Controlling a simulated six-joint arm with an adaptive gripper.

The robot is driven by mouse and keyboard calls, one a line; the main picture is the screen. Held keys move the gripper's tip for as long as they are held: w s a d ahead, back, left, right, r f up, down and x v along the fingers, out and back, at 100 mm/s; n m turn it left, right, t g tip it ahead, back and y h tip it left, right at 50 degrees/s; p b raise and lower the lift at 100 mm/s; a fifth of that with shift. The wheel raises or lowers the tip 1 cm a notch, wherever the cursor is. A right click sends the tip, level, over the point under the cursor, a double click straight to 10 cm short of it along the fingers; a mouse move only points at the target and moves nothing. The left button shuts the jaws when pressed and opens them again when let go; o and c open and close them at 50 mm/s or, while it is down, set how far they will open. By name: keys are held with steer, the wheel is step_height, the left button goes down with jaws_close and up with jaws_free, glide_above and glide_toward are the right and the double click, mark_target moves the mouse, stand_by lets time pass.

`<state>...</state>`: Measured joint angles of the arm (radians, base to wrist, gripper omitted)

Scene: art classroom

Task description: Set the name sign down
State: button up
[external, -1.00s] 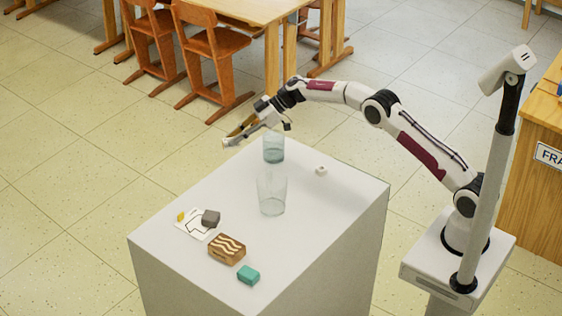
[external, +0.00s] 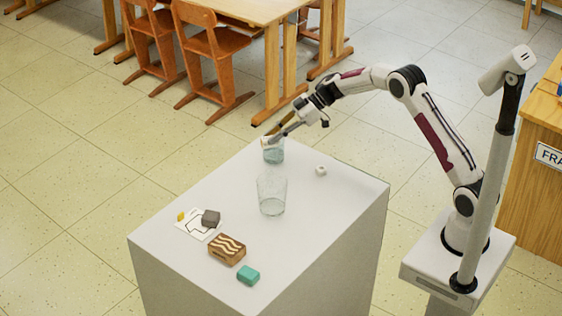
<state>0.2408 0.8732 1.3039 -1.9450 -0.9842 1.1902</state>
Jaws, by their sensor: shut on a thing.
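My gripper (external: 270,139) is at the far end of the white-grey table, pointing down and left. It is shut on a small, thin brown thing (external: 281,123), which I take to be the name sign. The sign is held tilted, above the table's far edge, and the fingers hide part of it; no lettering can be read. The gripper overlaps the top of the far bluish glass (external: 274,156) in this view; I cannot tell whether they touch.
A clear glass (external: 271,196) stands mid-table, with a small white cube (external: 321,170) to its right. Nearer are a white card (external: 196,228), a grey lump (external: 211,218), a yellow bit (external: 181,217), a wave-patterned brown block (external: 227,250) and a teal block (external: 248,275). The right front tabletop (external: 310,225) is clear.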

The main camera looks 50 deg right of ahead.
steer(key=s+a+f+n+g+y, duration=0.1)
steer(key=s+n+g, duration=0.2)
steer(key=s, duration=1)
steer(key=s+a+f+n+g+y, duration=0.1)
steer(key=s+a+f+n+g, duration=0.1)
steer(key=s, duration=1)
steer(key=shift+s+a+f+n+g, duration=0.2)
steer(key=shift+s+n+g, duration=0.3)
steer(key=shift+n, duration=0.4)
steer(key=shift+w, duration=0.1)
steer(key=shift+f, duration=3.15)
steer(key=shift+f, duration=1.9)
